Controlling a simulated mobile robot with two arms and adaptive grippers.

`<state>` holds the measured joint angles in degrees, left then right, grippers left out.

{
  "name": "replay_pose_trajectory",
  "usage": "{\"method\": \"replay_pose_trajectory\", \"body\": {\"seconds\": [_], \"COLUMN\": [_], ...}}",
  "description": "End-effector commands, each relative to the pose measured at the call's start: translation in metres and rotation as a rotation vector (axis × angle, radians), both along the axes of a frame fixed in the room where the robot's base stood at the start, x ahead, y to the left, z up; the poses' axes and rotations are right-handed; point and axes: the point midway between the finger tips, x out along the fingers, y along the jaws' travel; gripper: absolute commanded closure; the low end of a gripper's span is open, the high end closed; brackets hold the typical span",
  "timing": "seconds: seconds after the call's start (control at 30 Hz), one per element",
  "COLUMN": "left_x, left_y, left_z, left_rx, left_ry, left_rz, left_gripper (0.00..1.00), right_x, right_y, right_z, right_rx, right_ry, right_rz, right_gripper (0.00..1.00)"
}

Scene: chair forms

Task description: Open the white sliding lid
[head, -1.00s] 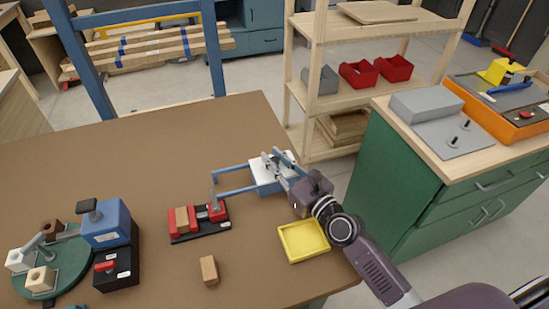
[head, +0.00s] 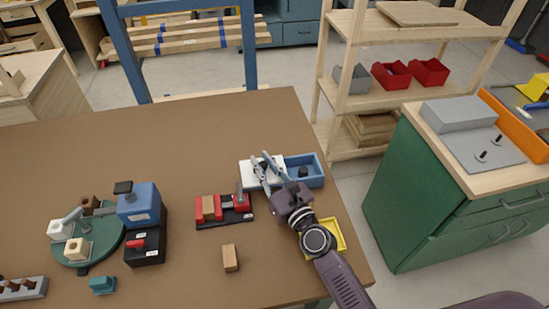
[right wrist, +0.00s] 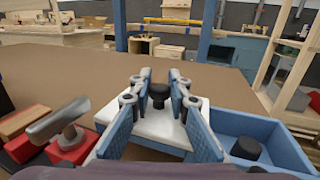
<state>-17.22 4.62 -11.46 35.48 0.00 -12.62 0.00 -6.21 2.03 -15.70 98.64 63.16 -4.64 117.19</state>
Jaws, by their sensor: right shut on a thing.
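The white sliding lid (head: 247,174) lies at the left on the blue box's rails, clear of its right compartment. It also shows in the right wrist view (right wrist: 152,132), with a black knob (right wrist: 158,92) on top. My right gripper (head: 263,168) is shut on that knob, its two fingers (right wrist: 161,88) on either side of it. The rails under the lid are mostly hidden. My left gripper is not in view.
A red fixture with a wooden block (head: 208,207) stands just left of the lid. A loose wooden block (head: 230,258) and a yellow tray (head: 338,235) lie nearer. The table (head: 190,140) behind is clear. A green cabinet (head: 430,190) stands right.

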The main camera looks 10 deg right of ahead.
Motion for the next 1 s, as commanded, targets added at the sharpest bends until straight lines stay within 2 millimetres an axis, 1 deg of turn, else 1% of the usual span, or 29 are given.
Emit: {"method": "replay_pose_trajectory", "body": {"seconds": [0.2,0.23,0.37,0.4,0.67,0.77,0.87,1.0], "left_x": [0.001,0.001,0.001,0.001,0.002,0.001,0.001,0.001], "left_y": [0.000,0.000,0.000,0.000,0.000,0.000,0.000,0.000], "left_z": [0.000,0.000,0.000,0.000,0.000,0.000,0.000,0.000], "left_rx": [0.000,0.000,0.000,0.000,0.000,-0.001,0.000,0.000], "left_ry": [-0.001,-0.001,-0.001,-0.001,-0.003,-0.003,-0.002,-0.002], "left_rz": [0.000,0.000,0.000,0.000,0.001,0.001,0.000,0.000], "left_gripper": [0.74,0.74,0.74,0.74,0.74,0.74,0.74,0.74], "right_x": [0.000,0.000,0.000,0.000,-0.001,-0.007,-0.022,-0.052], "right_y": [0.000,0.000,0.000,-0.001,-0.001,-0.004,-0.009,-0.019], "right_z": [-0.001,-0.001,-0.001,-0.001,-0.001,-0.001,-0.002,-0.002], "right_rx": [-0.001,-0.001,-0.001,-0.001,-0.001,0.000,-0.003,-0.005], "right_ry": [0.001,0.001,0.001,0.001,0.001,0.001,0.002,0.004], "right_rz": [0.001,0.001,0.000,0.000,0.000,0.000,0.001,0.003], "right_gripper": [1.00,0.80,0.66,0.65,0.65,0.65,0.65,0.65]}}
